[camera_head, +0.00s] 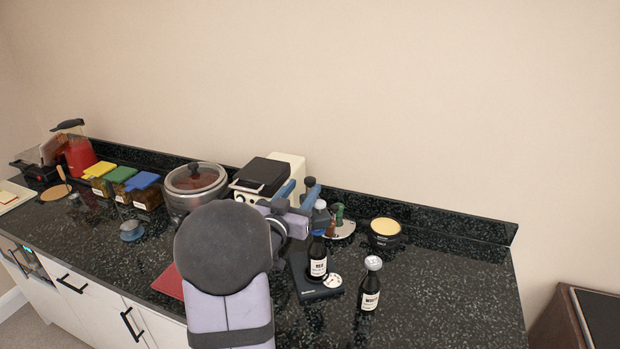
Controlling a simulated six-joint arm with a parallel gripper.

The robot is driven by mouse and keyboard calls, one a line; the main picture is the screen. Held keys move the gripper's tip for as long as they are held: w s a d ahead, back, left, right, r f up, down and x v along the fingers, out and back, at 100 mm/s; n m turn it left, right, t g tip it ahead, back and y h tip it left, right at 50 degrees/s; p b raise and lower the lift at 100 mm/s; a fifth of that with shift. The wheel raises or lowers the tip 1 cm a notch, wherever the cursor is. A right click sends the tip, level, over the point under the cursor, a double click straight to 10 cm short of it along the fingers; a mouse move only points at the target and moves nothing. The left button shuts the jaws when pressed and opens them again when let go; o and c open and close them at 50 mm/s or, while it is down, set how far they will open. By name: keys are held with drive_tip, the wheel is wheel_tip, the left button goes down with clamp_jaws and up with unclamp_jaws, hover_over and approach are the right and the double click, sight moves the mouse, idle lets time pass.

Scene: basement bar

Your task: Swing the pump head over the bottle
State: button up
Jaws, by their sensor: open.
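A dark bottle labelled RED (317,263) stands upright on a low black base (301,281) with a round dial (332,280) at its right front corner. A small blue and white part (320,214) shows just above and behind the bottle's neck. It may be the pump head, but my gripper partly hides it and its exact position over the bottle is unclear. A second dark bottle labelled WHITE (369,294), with a round white top, stands to the right. My gripper (299,194) is open, close behind and left of the RED bottle's top.
A round black container with a yellow top (384,231) and a round tray (344,231) with a green-handled item are behind. A lidded pot (195,182) and black-topped appliance (262,175) stand left. The right of the counter (455,290) is clear.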

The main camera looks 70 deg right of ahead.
sight(308, 182)
drive_tip(key=shift+d+p, duration=1.15)
drive_tip(key=shift+d, duration=1.8)
clamp_jaws()
